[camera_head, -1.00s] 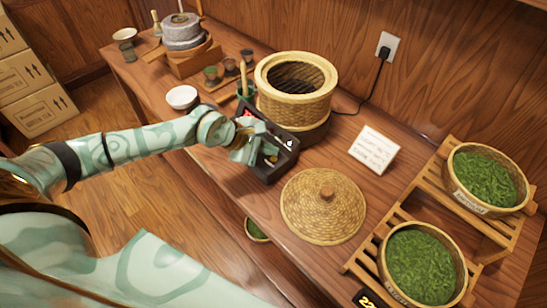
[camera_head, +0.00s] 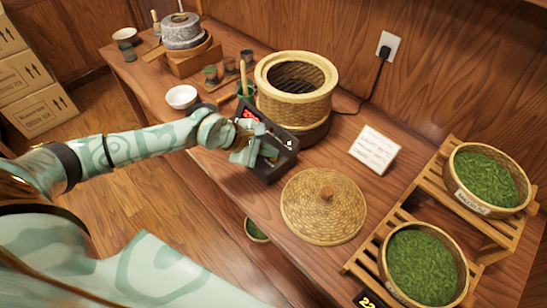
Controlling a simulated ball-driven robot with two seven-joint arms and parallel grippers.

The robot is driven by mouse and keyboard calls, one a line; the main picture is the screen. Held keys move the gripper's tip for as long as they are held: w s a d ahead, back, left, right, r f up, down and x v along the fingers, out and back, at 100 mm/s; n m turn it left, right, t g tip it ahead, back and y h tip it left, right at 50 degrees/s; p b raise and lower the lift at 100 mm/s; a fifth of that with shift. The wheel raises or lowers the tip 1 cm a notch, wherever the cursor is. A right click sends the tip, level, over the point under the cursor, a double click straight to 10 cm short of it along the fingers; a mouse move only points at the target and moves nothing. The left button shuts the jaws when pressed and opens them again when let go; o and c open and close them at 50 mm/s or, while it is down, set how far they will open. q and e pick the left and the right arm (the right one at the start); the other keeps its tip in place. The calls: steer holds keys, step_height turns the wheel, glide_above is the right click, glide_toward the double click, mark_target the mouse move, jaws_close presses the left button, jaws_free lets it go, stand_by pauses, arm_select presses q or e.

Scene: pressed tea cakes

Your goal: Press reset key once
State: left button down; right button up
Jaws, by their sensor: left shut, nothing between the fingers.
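A dark control box (camera_head: 287,158) stands on the wooden table in front of the woven steamer (camera_head: 296,92). Small coloured keys show on it, with red ones near its back left. I cannot tell which key is the reset key. My left gripper (camera_head: 247,152) is shut and empty over the left part of the box and hides several of its keys. I cannot tell whether its tips touch a key. My right gripper is not in view.
A woven lid (camera_head: 323,207) lies right of the box, and a white card (camera_head: 374,150) stands behind it. Baskets of green leaves (camera_head: 487,178) sit on a wooden rack at right. A white bowl (camera_head: 182,97) and small cups stand at back left.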

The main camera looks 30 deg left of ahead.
arm_select(q)
steer(key=shift+f, duration=0.4)
stand_by(0.3)
steer(key=shift+r, duration=0.1)
steer(key=shift+r+p, duration=0.45)
steer(key=shift+r, duration=0.3)
step_height(320, 180, up, 5)
steer(key=p, duration=0.4)
stand_by(0.4)
stand_by(0.5)
